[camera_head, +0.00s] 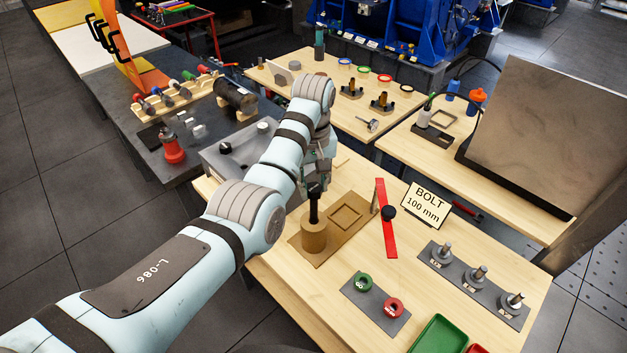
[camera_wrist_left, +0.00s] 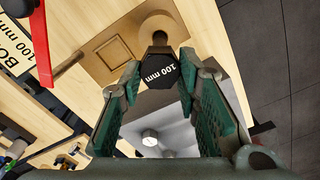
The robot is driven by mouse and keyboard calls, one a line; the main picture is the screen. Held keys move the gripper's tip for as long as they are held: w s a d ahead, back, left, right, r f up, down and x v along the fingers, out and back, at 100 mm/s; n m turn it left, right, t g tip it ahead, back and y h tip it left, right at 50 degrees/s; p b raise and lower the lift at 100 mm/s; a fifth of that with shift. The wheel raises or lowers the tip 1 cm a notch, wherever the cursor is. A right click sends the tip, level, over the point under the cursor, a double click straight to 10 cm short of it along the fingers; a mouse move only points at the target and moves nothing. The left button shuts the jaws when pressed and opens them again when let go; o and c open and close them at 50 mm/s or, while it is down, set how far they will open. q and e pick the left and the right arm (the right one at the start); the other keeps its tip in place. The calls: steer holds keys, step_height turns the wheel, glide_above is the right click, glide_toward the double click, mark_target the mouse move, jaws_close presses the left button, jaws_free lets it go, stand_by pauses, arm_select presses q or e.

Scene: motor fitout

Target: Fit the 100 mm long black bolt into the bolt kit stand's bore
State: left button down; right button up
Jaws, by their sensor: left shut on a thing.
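My left gripper (camera_head: 316,183) is shut on the head of the black bolt (camera_head: 313,208) and holds it upright. In the left wrist view, the fingertips (camera_wrist_left: 160,72) grip the sides of the black hex head (camera_wrist_left: 158,72), marked "100 mm". The bolt kit stand's round tan block (camera_head: 314,240) is directly below, and the shank's lower end meets its top in the head view. I cannot tell how far the tip is inside the bore, which the bolt hides. The block also shows behind the head in the left wrist view (camera_wrist_left: 160,24). My right gripper is not in view.
A tan board with a square recess (camera_head: 347,214) lies beside the block. A red bar (camera_head: 381,190) with a black knob and a "BOLT 100 mm" sign (camera_head: 426,204) stand to the right. Green and red rings (camera_head: 393,306) and upright bolts (camera_head: 479,277) are nearer the front right.

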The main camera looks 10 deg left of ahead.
mark_target(313, 211)
arm_select(q)
steer(key=shift+f+b, duration=0.65)
steer(key=shift+f, duration=1.7)
steer(key=shift+f+b, duration=1.4)
steer(key=shift+f, duration=1.3)
stand_by(0.5)
steer(key=c, duration=1.1)
jaws_free()
steer(key=shift+r, duration=0.1)
step_height(313, 211, up, 7)
steer(key=shift+r, duration=0.2)
steer(key=shift+s+f, duration=0.1)
